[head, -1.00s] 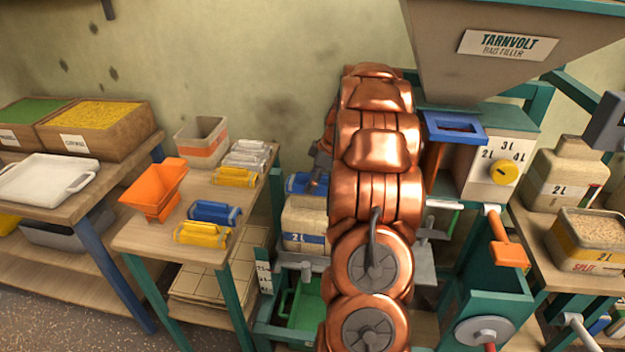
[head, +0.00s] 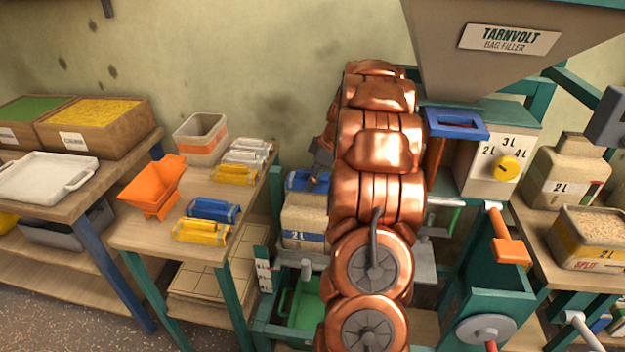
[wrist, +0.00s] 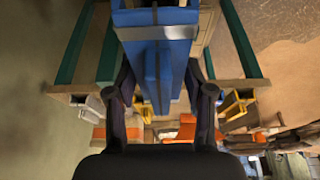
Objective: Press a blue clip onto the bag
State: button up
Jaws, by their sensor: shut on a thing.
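A filled paper bag (head: 303,221) marked 2 L with a blue stripe stands at the filler, left of my arm in the head view. A blue clip (head: 301,181) lies across its top; whether it is pressed fully on cannot be told. My gripper (head: 318,180) is at that clip, partly hidden behind my arm. In the wrist view the blue clip (wrist: 165,65) is between the fingers of my gripper (wrist: 160,88), which is shut on it. Another blue clip (head: 213,209) lies on the side table between yellow clips (head: 202,231).
The side table also holds an orange scoop (head: 154,188), grey clips (head: 247,151) and an open bin (head: 201,139). The hopper (head: 500,60) and dial box (head: 497,160) are right of my arm. A closed bag (head: 562,180) and an open split bag (head: 590,240) stand at right.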

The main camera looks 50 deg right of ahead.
aim_at(324, 172)
jog(key=shift+f+b, duration=1.55)
jog(key=shift+b, duration=0.1)
dwell(1.3)
jog(key=o, duration=1.2)
jog(key=shift+o, duration=0.2)
jog(key=shift+r, duration=0.15)
jog(key=v, duration=0.7)
jog(key=shift+d+r, duration=0.1)
jog(key=shift+r, duration=0.05)
